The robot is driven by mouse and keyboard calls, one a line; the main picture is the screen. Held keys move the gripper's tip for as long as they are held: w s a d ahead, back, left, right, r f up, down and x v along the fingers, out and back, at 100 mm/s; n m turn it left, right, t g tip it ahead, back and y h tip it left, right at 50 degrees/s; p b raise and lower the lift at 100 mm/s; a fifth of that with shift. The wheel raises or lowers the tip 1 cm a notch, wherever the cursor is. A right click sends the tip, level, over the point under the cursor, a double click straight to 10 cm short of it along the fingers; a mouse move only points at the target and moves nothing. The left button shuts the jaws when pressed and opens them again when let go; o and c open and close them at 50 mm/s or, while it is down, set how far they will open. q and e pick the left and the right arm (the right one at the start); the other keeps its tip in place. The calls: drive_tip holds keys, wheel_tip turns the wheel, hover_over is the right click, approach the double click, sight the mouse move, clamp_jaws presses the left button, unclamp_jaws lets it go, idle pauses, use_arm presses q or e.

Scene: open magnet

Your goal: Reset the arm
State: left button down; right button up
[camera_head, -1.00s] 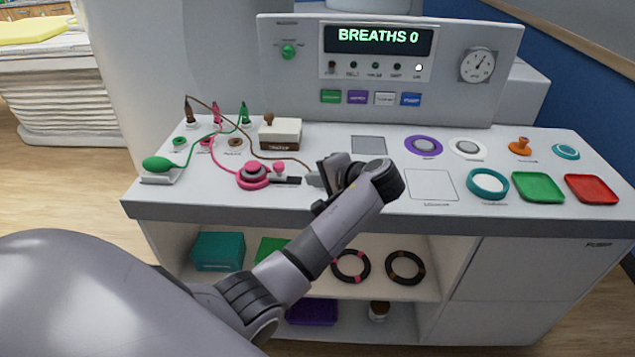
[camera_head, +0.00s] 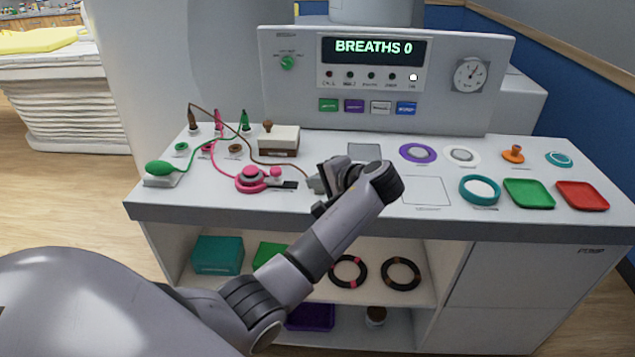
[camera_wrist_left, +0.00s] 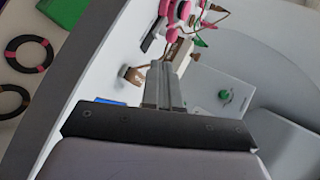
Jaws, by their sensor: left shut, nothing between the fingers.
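My left gripper (camera_head: 318,186) is above the front middle of the white counter, its fingers directed to the left in the head view. In the left wrist view its fingers (camera_wrist_left: 164,85) are shut together with nothing between them. A brown cable (camera_head: 283,162) runs across the counter towards the gripper. In the left wrist view a brown cable end (camera_wrist_left: 132,75) shows beside the fingers, apart from them. Part of the counter is hidden behind my left forearm. My right gripper is not in view.
The counter (camera_head: 340,210) carries a pink device (camera_head: 250,180), a green bulb (camera_head: 158,167), a white-and-brown block (camera_head: 280,140), a teal ring (camera_head: 479,190), a green tray (camera_head: 529,193) and a red tray (camera_head: 582,195). Behind stands a panel reading BREATHS 0 (camera_head: 374,48). Shelves are below.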

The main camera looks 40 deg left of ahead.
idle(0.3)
use_arm(q)
drive_tip(key=s+d+f+m+t+h, duration=0.1)
drive_tip(key=s+d+f+t+h, duration=0.2)
drive_tip(key=f, duration=0.7)
drive_tip(key=s+d+f+m+t+h, duration=0.1)
drive_tip(key=s+d+f+m+h, duration=0.1)
drive_tip(key=s+d+f+h, duration=0.5)
drive_tip(key=s+d+f+n+t+h, duration=0.1)
drive_tip(key=s+d+h, duration=0.1)
drive_tip(key=s, duration=0.6)
drive_tip(key=s+d+f+n+t+h, duration=0.1)
drive_tip(key=s+d+f+n+t, duration=0.1)
drive_tip(key=s, duration=0.6)
drive_tip(key=shift+d+f+t+h, duration=0.3)
drive_tip(key=shift+d+h, duration=0.1)
drive_tip(key=shift+d, duration=0.4)
drive_tip(key=shift+s, duration=0.1)
